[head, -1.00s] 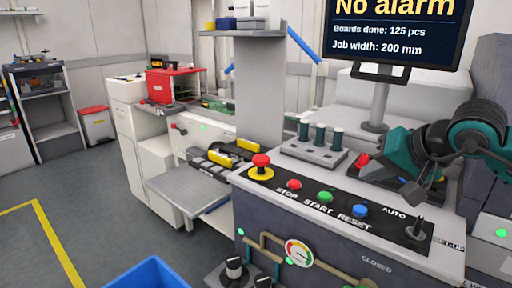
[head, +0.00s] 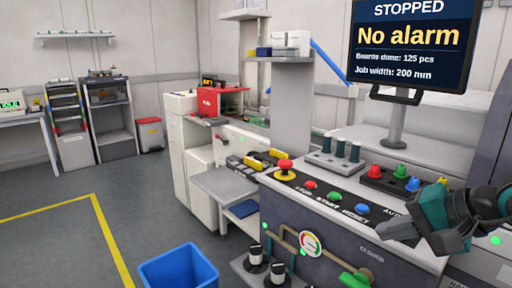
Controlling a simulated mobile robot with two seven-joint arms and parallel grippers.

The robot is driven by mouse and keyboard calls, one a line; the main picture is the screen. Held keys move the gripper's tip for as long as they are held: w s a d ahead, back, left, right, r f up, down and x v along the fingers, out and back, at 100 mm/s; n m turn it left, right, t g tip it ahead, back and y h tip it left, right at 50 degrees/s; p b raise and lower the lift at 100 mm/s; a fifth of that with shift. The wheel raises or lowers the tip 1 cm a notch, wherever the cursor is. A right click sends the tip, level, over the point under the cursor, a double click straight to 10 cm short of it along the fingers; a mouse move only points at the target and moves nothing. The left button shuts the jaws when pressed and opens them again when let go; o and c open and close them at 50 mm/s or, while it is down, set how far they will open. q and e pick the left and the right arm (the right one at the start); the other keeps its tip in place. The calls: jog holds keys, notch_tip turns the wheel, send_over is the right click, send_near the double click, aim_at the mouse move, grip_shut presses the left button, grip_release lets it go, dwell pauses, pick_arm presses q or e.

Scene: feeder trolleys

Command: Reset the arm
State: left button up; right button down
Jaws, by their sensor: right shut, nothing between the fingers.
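My right gripper (head: 400,231) is shut and empty, at the right side over the control panel (head: 333,208). It covers the AUTO end of the panel, so the switch there is hidden. The panel has a red STOP button (head: 310,185), a green START button (head: 334,197), a blue RESET button (head: 362,209) and a red mushroom button (head: 285,165) on a yellow base. The screen (head: 414,40) above reads "STOPPED" and "No alarm". My left gripper is not in view.
A block with several dark green posts (head: 338,149) and a block with coloured knobs (head: 400,171) stand behind the panel. A blue bin (head: 180,271) sits on the floor at the front. The floor (head: 50,245) at left is clear, with a yellow line (head: 112,240).

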jog(key=s+a+m+t+y+p, duration=0.1)
jog(key=s+a+m+y+p, duration=0.15)
jog(key=a+m+y, duration=1.1)
jog(key=s+d+f+n+t+h+p, duration=0.1)
jog(key=s+d+f+n+t+h, duration=0.2)
jog(key=f+n+h, duration=0.95)
jog(key=s+d+f+n+t+h+p, duration=0.2)
jog(key=d+f+n+t+h, duration=0.3)
jog(key=n, duration=1.5)
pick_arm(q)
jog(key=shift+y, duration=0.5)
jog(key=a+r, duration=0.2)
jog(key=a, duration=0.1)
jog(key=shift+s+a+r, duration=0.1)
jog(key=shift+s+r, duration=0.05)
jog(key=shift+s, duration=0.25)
pick_arm(e)
jog(key=s+f+m+g, duration=0.5)
jog(key=s+f+m, duration=0.2)
jog(key=f+m, duration=0.1)
jog(key=shift+s+a+f+g+h, duration=0.2)
jog(key=shift+s+f+g+h, duration=0.15)
jog(key=shift+f, duration=0.4)
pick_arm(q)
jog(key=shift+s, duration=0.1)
